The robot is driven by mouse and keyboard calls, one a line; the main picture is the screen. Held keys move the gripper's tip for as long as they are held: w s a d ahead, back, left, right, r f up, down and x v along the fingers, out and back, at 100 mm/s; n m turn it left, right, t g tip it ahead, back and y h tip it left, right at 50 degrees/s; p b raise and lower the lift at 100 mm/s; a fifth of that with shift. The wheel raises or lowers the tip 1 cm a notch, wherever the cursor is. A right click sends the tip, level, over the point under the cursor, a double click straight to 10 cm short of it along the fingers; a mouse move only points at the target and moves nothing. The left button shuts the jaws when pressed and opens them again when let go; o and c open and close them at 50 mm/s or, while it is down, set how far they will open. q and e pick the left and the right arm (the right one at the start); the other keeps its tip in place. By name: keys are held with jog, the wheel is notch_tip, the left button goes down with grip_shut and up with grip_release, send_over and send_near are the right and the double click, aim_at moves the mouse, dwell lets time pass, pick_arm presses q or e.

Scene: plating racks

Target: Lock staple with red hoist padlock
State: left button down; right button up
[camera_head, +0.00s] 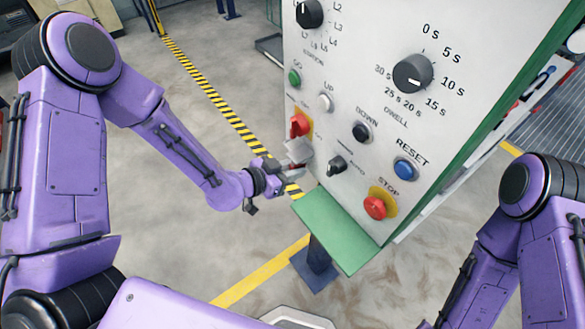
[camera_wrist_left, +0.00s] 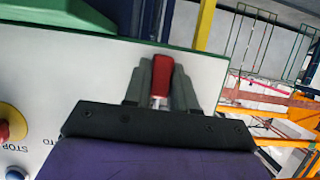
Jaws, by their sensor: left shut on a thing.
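My left gripper (camera_head: 287,170) is beside the lower left edge of the control panel, below a red switch handle (camera_head: 299,124) on a yellow plate. In the left wrist view, its dark fingers (camera_wrist_left: 158,84) are shut on the red padlock (camera_wrist_left: 162,74), whose red body shows between them. A short light metal part shows under the red body; whether it is the shackle I cannot tell. A grey plate-like part (camera_head: 295,150) is just above the gripper; I cannot make out the staple clearly. My right gripper is out of view.
The white panel (camera_head: 345,85) carries several knobs and buttons, including the red STOP button (camera_head: 375,207) and blue RESET button (camera_head: 405,168). A green ledge (camera_head: 335,230) projects below it, above a dark blue post (camera_head: 316,264).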

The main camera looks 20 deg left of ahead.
pick_arm(q)
jog(key=shift+r+p, duration=0.3)
jog(key=shift+r, duration=0.2)
jog(key=shift+f+b, duration=0.3)
jog(key=shift+f, duration=0.1)
jog(key=c, duration=0.8)
grip_release()
jog(key=shift+c, duration=0.2)
jog(key=p+v, duration=0.1)
jog(key=v, duration=0.9)
jog(key=shift+s+a+p, duration=0.2)
jog(key=shift+p, duration=0.1)
